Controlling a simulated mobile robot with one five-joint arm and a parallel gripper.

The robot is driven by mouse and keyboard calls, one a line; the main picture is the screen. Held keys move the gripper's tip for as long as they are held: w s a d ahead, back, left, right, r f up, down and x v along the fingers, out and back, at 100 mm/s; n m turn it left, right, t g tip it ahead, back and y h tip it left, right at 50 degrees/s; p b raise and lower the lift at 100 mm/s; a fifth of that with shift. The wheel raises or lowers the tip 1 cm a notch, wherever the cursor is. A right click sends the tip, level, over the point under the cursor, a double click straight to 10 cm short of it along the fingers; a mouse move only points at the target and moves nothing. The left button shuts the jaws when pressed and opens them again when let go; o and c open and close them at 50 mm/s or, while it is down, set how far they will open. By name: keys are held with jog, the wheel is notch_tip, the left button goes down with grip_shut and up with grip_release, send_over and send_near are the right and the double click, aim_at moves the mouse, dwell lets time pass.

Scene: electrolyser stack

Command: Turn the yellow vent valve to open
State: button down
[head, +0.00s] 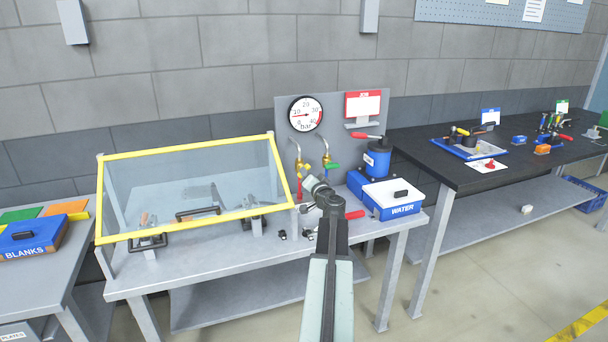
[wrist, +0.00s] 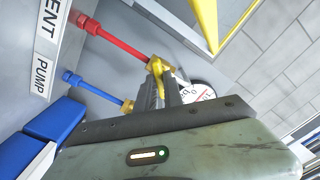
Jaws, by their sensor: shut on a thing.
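The yellow vent valve (wrist: 157,66) sits at the end of a red pipe (wrist: 110,38) in the wrist view. My gripper (wrist: 160,80) is shut on its yellow handle. In the head view my gripper (head: 309,180) reaches the panel beside the yellow valve handle (head: 307,169), below the gauge. The fingers hide part of the valve, and I cannot tell its exact angle. The VENT label (wrist: 47,18) stands by the red pipe's far end.
A blue pipe (wrist: 95,94) by the PUMP label (wrist: 40,75) runs close to my gripper. The gauge (head: 305,114) is above. A yellow-framed clear guard (head: 190,147) stands close on the left. A blue-and-white WATER box (head: 392,198) and blue canister (head: 377,160) are right.

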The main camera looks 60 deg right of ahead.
jog(key=n, duration=0.4)
jog(key=shift+n, duration=0.3)
jog(key=n, duration=0.3)
jog(key=shift+n, duration=0.3)
jog(key=c, duration=1.8)
grip_release()
jog(key=shift+n, duration=0.3)
jog(key=o, duration=0.5)
